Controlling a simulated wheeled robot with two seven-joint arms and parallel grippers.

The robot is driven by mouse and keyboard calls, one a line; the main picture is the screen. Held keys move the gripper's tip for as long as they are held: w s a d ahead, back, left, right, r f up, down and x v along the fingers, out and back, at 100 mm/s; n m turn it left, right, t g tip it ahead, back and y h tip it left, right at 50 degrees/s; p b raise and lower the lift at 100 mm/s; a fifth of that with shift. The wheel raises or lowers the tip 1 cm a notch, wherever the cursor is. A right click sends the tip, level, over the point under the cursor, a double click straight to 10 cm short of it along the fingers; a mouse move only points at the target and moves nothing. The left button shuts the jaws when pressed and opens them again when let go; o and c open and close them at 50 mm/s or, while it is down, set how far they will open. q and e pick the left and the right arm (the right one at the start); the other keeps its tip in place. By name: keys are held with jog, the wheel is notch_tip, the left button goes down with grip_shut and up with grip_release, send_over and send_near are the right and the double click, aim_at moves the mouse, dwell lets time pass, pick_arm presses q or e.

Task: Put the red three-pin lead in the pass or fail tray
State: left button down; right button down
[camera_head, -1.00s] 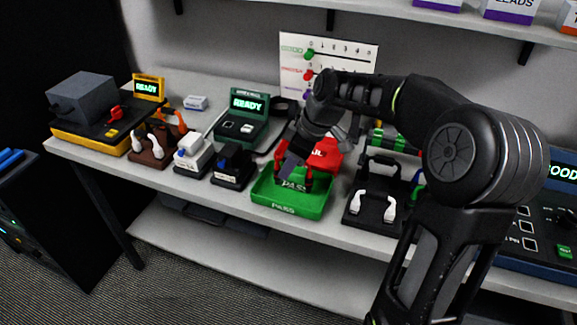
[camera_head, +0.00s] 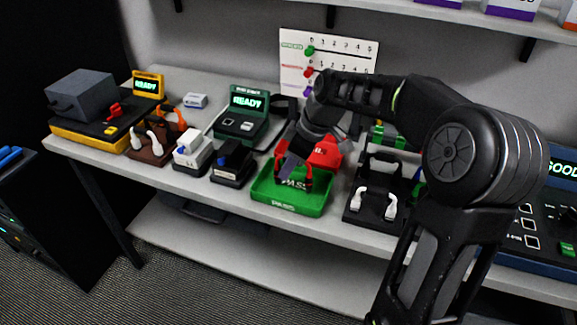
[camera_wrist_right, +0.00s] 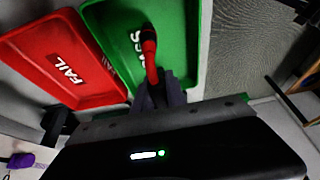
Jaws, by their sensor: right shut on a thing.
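The green pass tray (camera_head: 288,207) stands near the front edge of the table, and it also shows in the right wrist view (camera_wrist_right: 180,50). The red fail tray (camera_head: 327,152) is behind it, partly hidden by my arm; it shows at left in the wrist view (camera_wrist_right: 30,50). My right gripper (camera_head: 291,166) points down over the pass tray. In the wrist view my right gripper (camera_wrist_right: 158,92) is shut on the red lead (camera_wrist_right: 149,50), which reaches over the green tray floor. I cannot tell whether the lead touches it. My left gripper is not in view.
A black holder with white handles (camera_head: 374,205) stands right of the pass tray. Left of it are small black (camera_head: 232,165) and white (camera_head: 191,150) connector stands. A green READY tester (camera_head: 243,122) is behind. A blue panel (camera_head: 540,220) is at far right.

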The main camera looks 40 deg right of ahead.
jog(key=shift+f+b, duration=0.4)
jog(key=shift+b, duration=0.05)
dwell(0.6)
jog(key=c, duration=1.3)
grip_release()
jog(key=shift+o, duration=0.3)
jog(key=o, duration=0.5)
jog(key=shift+r, duration=0.1)
jog(key=shift+r+p, duration=2.85)
jog(key=shift+r, duration=1.1)
